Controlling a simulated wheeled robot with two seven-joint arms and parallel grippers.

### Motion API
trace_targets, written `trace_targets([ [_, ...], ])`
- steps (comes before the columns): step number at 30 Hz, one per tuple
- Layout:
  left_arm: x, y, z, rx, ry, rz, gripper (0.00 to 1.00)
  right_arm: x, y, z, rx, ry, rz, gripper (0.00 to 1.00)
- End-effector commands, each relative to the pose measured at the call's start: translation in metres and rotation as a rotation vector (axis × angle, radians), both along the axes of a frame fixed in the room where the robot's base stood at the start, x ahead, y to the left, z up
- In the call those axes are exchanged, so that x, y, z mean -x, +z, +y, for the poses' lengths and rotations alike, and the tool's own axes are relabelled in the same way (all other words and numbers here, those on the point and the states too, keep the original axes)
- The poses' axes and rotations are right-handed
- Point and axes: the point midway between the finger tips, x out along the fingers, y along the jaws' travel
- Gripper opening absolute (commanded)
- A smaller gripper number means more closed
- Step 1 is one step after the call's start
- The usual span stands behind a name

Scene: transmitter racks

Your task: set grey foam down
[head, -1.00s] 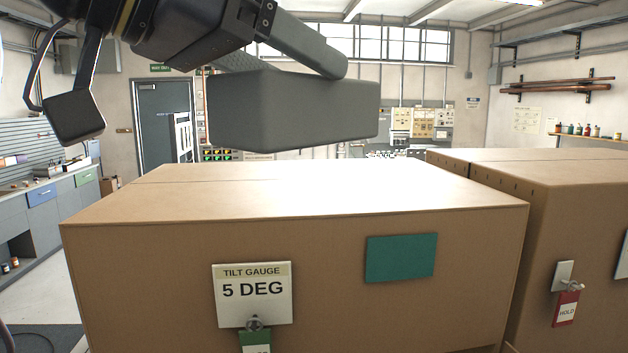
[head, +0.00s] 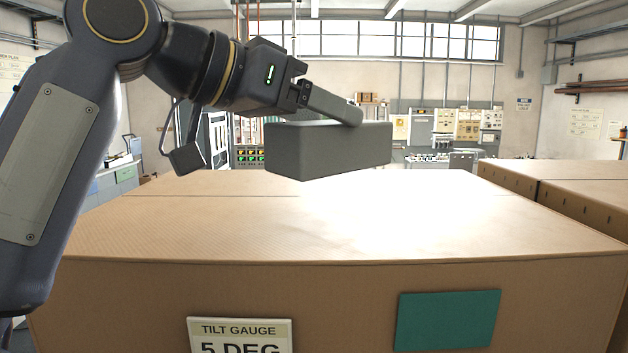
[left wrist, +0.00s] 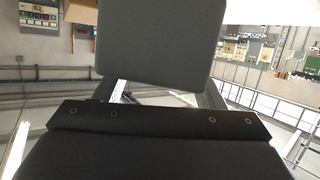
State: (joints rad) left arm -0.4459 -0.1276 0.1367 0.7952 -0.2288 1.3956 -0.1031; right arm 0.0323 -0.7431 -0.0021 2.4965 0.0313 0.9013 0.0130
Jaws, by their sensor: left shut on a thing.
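The grey foam (head: 328,151) is a dark grey block with rounded edges. My left gripper (head: 345,112) is shut on it and holds it above the top of a large cardboard box (head: 200,225). In the head view the block's lower edge shows over the far part of the box top; the exact gap is hard to judge. In the left wrist view the foam (left wrist: 155,40) fills the upper middle between the fingers, which are partly hidden behind it. My right gripper is not in view.
The box front carries a tilt gauge sign (head: 240,335) and a green patch (head: 447,320). More cardboard boxes (head: 590,195) stand at the right. The near part of the box top is clear. Control panels (head: 455,130) stand against the back wall.

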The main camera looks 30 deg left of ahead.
Motion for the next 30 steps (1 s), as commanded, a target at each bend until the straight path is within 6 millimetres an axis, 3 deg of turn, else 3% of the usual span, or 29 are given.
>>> trace_targets([
  [1, -0.005, -0.013, 0.006, -0.002, 0.003, 0.004, 0.31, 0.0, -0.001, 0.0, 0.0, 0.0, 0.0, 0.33],
  [6, -0.024, -0.04, 0.019, 0.001, 0.0, 0.003, 0.31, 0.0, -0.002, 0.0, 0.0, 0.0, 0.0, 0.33],
  [14, -0.037, -0.06, 0.029, 0.0, 0.0, 0.002, 0.31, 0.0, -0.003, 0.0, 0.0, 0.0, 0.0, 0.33],
  [21, -0.036, -0.085, 0.028, -0.001, -0.002, 0.001, 0.31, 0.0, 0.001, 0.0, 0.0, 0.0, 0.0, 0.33],
  [28, -0.036, -0.088, 0.028, -0.001, -0.001, 0.0, 0.31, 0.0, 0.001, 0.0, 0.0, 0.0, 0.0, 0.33],
  [29, -0.037, -0.088, 0.028, -0.001, -0.001, 0.0, 0.65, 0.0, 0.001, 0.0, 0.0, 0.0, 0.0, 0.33],
  [30, -0.037, -0.088, 0.028, -0.001, -0.001, 0.0, 0.7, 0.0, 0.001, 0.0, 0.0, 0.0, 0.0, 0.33],
])
